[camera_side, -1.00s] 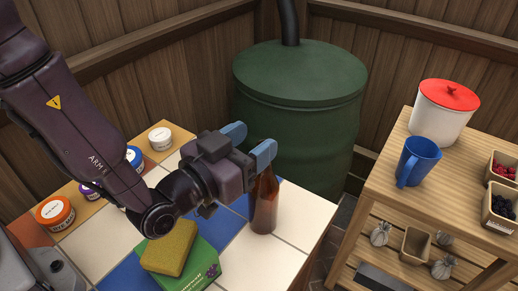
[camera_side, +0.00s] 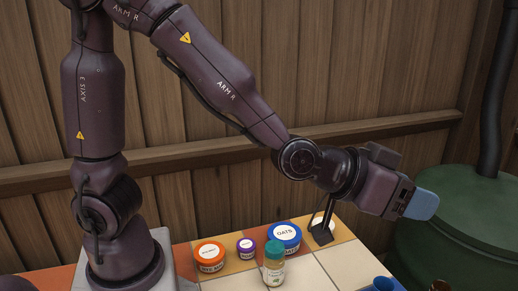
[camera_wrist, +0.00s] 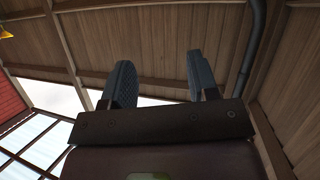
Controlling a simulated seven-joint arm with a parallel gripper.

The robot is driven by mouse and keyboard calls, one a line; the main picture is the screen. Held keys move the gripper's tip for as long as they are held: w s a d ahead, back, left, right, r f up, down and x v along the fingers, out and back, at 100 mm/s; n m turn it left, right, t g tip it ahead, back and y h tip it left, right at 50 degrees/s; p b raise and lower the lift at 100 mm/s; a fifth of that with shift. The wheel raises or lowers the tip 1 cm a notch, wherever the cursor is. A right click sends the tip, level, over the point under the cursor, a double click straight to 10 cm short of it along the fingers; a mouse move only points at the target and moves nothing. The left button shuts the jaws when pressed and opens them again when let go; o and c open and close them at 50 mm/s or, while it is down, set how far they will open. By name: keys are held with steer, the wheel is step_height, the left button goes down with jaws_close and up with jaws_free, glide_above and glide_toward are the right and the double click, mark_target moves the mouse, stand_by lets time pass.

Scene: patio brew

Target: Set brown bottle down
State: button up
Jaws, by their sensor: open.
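My gripper (camera_side: 424,204) is open at the right of the side view, raised above the table. In the wrist view its two blue fingers stand apart with nothing between them, and the gripper (camera_wrist: 160,68) faces the wooden wall and roof. A round brown rim (camera_side: 440,286) shows at the bottom edge of the side view, below and apart from my gripper. It looks like the top of the brown bottle; the rest is cut off by the frame, so I cannot tell how it stands.
On the tiled table (camera_side: 312,272) stand an orange-lidded jar (camera_side: 210,255), a purple-lidded jar (camera_side: 246,248), a blue-lidded oats jar (camera_side: 284,237) and a green-capped jar (camera_side: 273,264). A blue item (camera_side: 382,285) is partly cut off. A green barrel (camera_side: 450,225) stands at right.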

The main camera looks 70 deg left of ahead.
steer(key=s+a+r+g+y, duration=0.1)
steer(key=s+a+g+y, duration=0.1)
steer(key=s+a, duration=0.6)
steer(key=s+a+r+n+g+y, duration=0.1)
steer(key=s+a+g, duration=0.4)
steer(key=s+a, duration=0.3)
steer(key=s, duration=0.3)
steer(key=shift+s+a+r+g+y, duration=0.3)
steer(key=shift+s+y, duration=0.1)
